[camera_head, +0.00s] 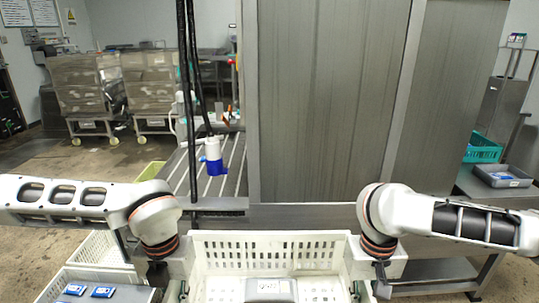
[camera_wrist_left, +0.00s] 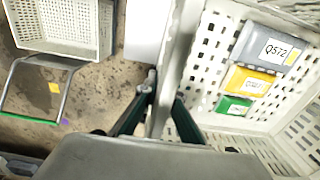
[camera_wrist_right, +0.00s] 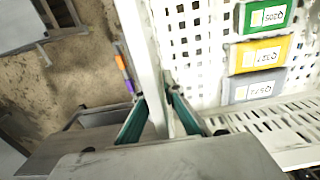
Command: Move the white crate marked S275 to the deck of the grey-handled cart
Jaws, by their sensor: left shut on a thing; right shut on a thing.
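A white perforated crate (camera_head: 270,240) is in front of me at the bottom of the head view, with a grey pack inside. The left wrist view shows its rim (camera_wrist_left: 180,50) and grey, yellow and green packs inside; they also show in the right wrist view, beside its wall (camera_wrist_right: 150,60). No S275 mark is readable. My left gripper (camera_wrist_left: 160,108) is shut on its left wall. My right gripper (camera_wrist_right: 157,108) is shut on the opposite wall. In the head view both gripper tips are largely hidden at the lower edge. I cannot make out a grey-handled cart.
Another white crate (camera_head: 98,248) and blue-labelled packs (camera_head: 102,292) are at the lower left. A tall steel cabinet (camera_head: 325,100) stands ahead. A table with a teal crate (camera_head: 484,148) is right.

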